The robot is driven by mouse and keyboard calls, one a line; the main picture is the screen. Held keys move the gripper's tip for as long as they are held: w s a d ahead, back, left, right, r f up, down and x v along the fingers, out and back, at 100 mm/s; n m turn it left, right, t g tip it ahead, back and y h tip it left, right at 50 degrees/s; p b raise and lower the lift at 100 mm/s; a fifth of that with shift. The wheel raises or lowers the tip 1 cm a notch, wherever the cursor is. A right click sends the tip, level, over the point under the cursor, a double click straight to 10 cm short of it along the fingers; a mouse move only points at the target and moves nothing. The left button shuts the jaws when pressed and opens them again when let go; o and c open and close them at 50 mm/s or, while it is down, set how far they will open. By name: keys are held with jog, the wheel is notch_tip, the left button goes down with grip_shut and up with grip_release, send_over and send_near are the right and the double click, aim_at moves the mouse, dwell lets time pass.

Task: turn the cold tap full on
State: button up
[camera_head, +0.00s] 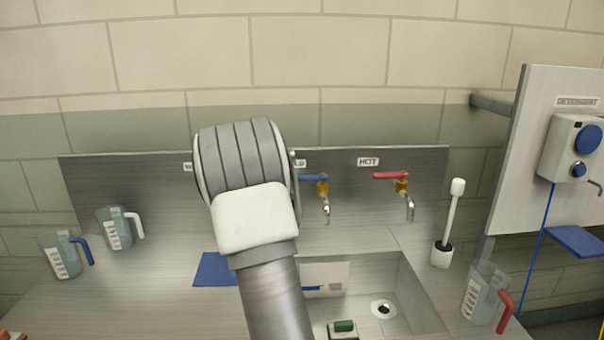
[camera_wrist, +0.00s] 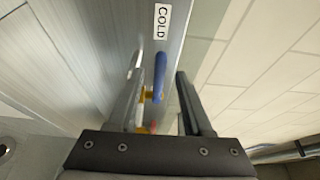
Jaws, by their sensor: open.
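The cold tap has a blue lever (camera_head: 313,178) on a brass body, with its spout pointing down over the sink. In the head view the lever lies sideways, pointing left from the body, and its left end is close to my arm. In the wrist view the blue lever (camera_wrist: 160,75) shows between my fingers, below the COLD label (camera_wrist: 162,21). My gripper (camera_wrist: 160,82) is open, one finger on each side of the lever in the picture. I cannot tell whether either finger touches it. In the head view my arm hides most of the gripper.
The hot tap (camera_head: 391,176) with a red lever is right of the cold one. Below are the sink (camera_head: 420,300) and a brush in its holder (camera_head: 442,255). Jugs stand left (camera_head: 62,255) and right (camera_head: 482,292). A detergent dispenser (camera_head: 570,148) hangs on the right panel.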

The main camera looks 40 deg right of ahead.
jog(key=x, duration=0.7)
jog(key=shift+p, duration=0.35)
jog(key=shift+w+d, duration=0.1)
jog(key=shift+d, duration=0.05)
grip_shut()
dwell(0.9)
